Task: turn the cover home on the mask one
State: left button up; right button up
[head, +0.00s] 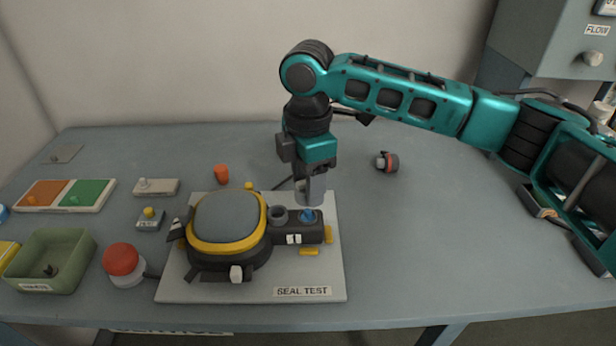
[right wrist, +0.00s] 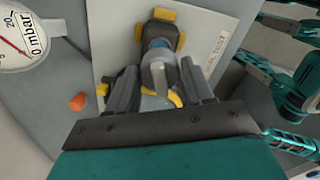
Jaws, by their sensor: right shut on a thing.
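The mask (head: 228,218) lies on the white SEAL TEST board (head: 210,291), with a grey face, yellow rim and black body. My right gripper (head: 311,186) points down behind this block, shut on a light grey rounded piece (right wrist: 157,73). I cannot tell whether this piece is the cover or how it is seated. In the right wrist view, the two dark fingers (right wrist: 158,92) stand either side of it. My left gripper is not in view.
A red button (head: 122,260) and a green bin (head: 52,262) stand left of the board. An orange peg (head: 221,174) is behind the mask. A small red-grey part (head: 387,162) lies right of my gripper. The table's right front is clear. A mbar gauge (right wrist: 28,38) shows at upper left.

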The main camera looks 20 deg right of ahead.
aim_at(308, 211)
jog(key=shift+f+b, duration=1.05)
jog(key=shift+b, duration=0.35)
jog(key=shift+f, duration=1)
jog(key=shift+r+p, duration=0.1)
jog(key=shift+p, duration=0.9)
jog(key=shift+p, duration=0.7)
jog(key=shift+f+p, duration=0.4)
jog(key=shift+p, duration=0.15)
